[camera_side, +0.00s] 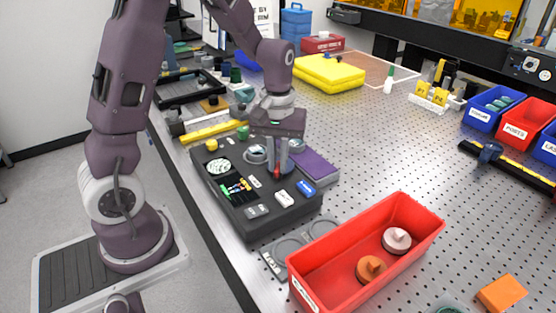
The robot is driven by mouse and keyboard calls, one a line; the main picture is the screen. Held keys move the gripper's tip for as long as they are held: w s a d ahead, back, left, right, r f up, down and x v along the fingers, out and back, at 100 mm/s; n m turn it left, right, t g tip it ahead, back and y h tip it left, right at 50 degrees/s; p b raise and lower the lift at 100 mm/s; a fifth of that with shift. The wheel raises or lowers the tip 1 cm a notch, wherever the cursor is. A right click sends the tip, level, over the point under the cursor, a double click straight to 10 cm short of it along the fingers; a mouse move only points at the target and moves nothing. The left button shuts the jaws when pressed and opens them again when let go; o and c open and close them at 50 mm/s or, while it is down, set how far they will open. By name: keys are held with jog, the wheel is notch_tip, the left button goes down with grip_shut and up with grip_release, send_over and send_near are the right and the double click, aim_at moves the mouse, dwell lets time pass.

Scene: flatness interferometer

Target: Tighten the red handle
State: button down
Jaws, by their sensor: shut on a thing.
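A dark grey instrument box (238,222) lies on the perforated bench, with small coloured blocks, labels and round parts on its top. The red handle (277,174) shows as a small red upright piece near the right part of the box's top. My gripper (277,165) points down over it and is shut on it, the fingers reaching the handle's upper part. The fingers and wrist hide most of the handle, so I cannot tell its turn angle.
A red open bin (408,213) with a pink and an orange round part stands at the front. An orange block (501,293) lies right of it. A purple slab (316,166) sits beside the box. Yellow cloths (328,72) lie behind. The bench's middle right is mostly clear.

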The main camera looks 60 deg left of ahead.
aim_at(278, 166)
jog(key=n, duration=0.4)
jog(key=shift+n, duration=2.1)
jog(key=c, duration=1.5)
grip_release()
jog(key=shift+o, duration=0.2)
notch_tip(278, 166, up, 7)
jog(key=shift+r, duration=0.1)
